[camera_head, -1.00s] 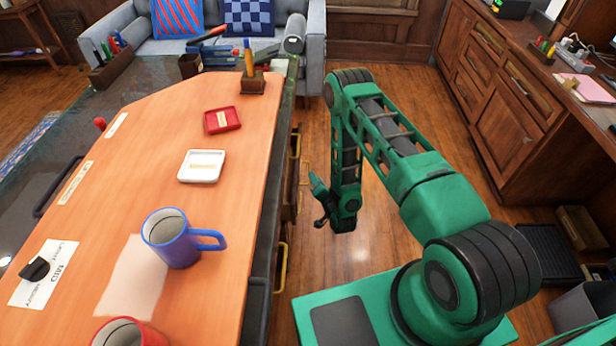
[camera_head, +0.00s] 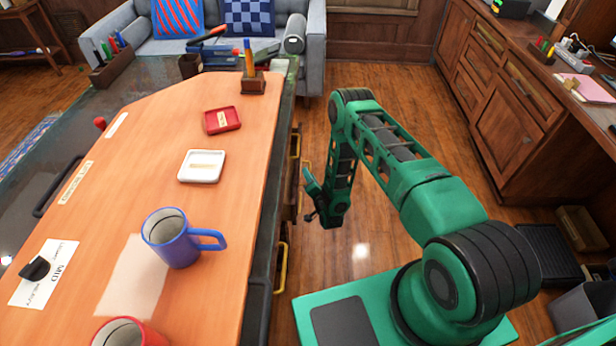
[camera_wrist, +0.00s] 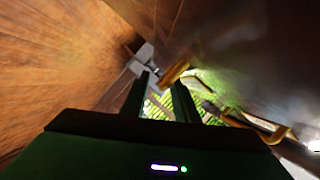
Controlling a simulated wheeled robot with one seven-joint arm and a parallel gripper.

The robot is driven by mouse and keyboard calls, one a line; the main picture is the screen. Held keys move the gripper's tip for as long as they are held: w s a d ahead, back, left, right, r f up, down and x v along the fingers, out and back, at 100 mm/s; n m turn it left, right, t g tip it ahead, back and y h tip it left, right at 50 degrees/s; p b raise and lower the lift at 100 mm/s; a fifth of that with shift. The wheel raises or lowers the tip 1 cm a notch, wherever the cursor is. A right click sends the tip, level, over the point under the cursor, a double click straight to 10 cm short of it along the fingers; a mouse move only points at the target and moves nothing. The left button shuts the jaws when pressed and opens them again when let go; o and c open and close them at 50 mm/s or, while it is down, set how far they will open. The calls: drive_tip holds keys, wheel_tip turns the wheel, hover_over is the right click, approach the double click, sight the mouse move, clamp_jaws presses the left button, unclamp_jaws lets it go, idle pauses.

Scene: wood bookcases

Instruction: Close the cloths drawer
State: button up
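The bench's side has drawers with yellow handles, seen edge-on in the head view. My gripper (camera_head: 310,196) hangs low just right of the drawer fronts. In the wrist view, my gripper's two dark fingers (camera_wrist: 161,98) are apart, with a green patterned thing (camera_wrist: 186,101) beyond them. A yellow handle (camera_wrist: 175,72) lies just past the fingertips; I see no contact.
The orange bench top (camera_head: 225,250) bears a blue mug (camera_head: 172,240), a red mug (camera_head: 125,335), a white tray (camera_head: 201,167) and a red tray (camera_head: 222,120).

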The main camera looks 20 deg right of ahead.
drive_tip(key=shift+w+f, duration=0.1)
drive_tip(key=shift+w, duration=0.45)
clamp_jaws()
drive_tip(key=shift+s, duration=0.1)
idle(1.0)
